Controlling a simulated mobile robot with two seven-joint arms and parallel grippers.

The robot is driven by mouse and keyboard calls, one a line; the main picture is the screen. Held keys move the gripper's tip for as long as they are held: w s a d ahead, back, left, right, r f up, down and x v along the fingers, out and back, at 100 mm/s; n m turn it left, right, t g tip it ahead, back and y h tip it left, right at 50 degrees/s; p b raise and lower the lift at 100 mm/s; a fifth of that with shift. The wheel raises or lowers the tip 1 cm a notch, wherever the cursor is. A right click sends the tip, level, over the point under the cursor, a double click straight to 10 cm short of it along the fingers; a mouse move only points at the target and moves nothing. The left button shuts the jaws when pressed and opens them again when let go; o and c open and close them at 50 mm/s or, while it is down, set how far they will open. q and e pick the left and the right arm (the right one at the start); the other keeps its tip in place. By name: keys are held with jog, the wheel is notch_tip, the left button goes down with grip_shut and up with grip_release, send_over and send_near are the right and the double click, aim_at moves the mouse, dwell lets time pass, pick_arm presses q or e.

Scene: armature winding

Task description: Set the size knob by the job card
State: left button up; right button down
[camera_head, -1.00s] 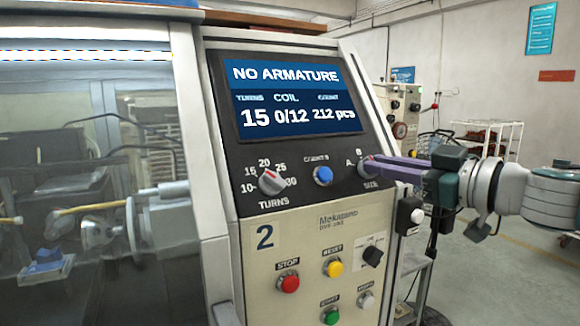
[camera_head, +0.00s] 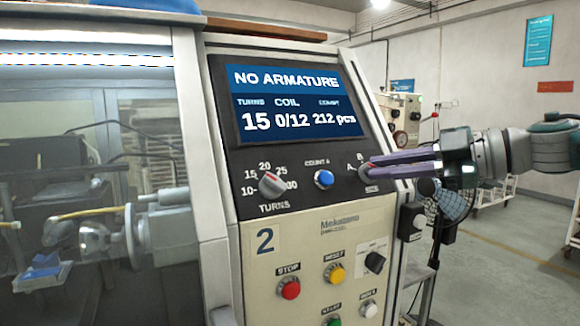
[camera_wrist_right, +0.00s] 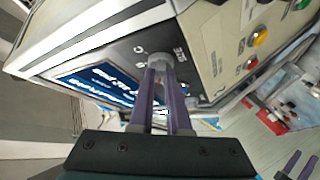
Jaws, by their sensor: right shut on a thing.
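The size knob (camera_head: 365,169) is a small grey knob at the right end of the machine's dark control strip, with letters A and B above it. My right gripper (camera_head: 373,167) is shut on it, its purple fingers coming in from the right. In the right wrist view the grey knob (camera_wrist_right: 160,61) sits between the fingertips, with letters printed around it. Which letter the knob points to is hidden or too small to tell. I cannot make out a job card.
The screen (camera_head: 287,103) reads NO ARMATURE, turns 15, coil 0/12, 212 pcs. The turns knob (camera_head: 271,184) and a blue button (camera_head: 324,179) are left of the size knob. Stop (camera_head: 289,289) and yellow (camera_head: 336,273) buttons sit below. Open floor lies to the right.

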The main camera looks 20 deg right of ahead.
dwell(0.5)
jog(key=c, duration=0.9)
grip_release()
jog(key=b+v, duration=0.5)
jog(key=v, duration=0.5)
